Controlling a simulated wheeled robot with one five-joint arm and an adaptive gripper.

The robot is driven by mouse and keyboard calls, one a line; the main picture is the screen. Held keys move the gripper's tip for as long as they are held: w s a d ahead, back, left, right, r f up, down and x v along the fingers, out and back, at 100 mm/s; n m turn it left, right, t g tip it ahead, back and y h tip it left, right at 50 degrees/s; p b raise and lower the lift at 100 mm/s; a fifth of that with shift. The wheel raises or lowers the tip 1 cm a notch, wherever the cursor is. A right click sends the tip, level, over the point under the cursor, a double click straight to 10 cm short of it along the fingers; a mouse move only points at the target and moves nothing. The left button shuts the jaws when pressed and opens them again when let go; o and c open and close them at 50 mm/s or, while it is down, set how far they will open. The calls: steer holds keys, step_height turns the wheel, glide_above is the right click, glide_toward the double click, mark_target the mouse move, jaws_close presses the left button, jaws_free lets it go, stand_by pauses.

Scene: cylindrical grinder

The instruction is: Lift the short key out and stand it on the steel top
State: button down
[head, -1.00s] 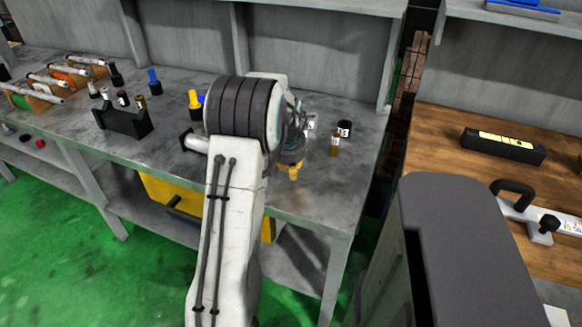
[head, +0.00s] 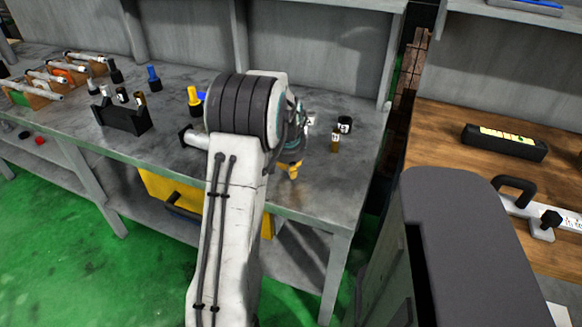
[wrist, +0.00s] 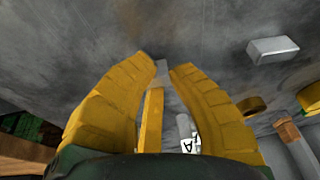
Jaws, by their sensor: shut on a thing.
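My gripper (wrist: 166,66) has its yellow fingers drawn in around a slim brass-coloured bar with a grey piece at its far end (wrist: 152,115), which I take to be the short key. I cannot see the exact contact at the fingertips. In the head view, my arm hides most of the gripper; its yellow tip (head: 293,170) shows above the front right of the steel top (head: 325,200). The key cannot be made out there. The grey steel top also fills the wrist view behind the fingers. I cannot tell the gap beneath the key.
A black piece (head: 345,124) and a brass, white-labelled piece (head: 335,142) stand right of the gripper. A black rack (head: 122,118) holds several small cylinders at left. A yellow piece (head: 194,97) and a blue one (head: 153,77) stand behind. The front right of the top is clear.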

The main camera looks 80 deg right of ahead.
steer(key=shift+f, duration=0.3)
steer(key=c, duration=1.2)
jaws_free()
steer(key=shift+r, duration=0.1)
steer(key=v, duration=1.2)
